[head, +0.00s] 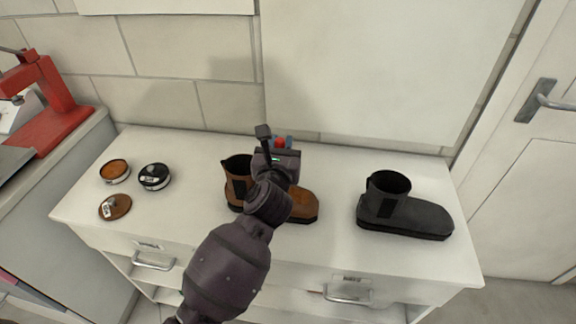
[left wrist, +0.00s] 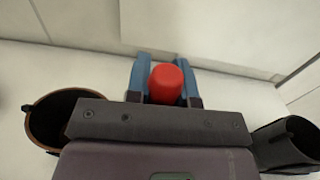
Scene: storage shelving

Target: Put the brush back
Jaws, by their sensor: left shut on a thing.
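My left gripper (head: 281,142) is over the back part of the white cabinet top, behind the brown boot. Its blue fingers are shut on a red thing with a rounded end, which I take to be the brush (head: 280,143). In the left wrist view the brush (left wrist: 167,84) shows as a red end between the two fingers of the gripper (left wrist: 165,88). The rest of it is hidden, and I cannot tell whether it touches the cabinet top. My right gripper is not in view.
On the white cabinet (head: 330,237) stand a brown boot (head: 304,207), partly behind my arm, and a black boot (head: 405,216) at the right. An open brown polish tin (head: 115,171), a black tin (head: 154,177) and a brown lid (head: 115,207) lie left. A wall stands behind.

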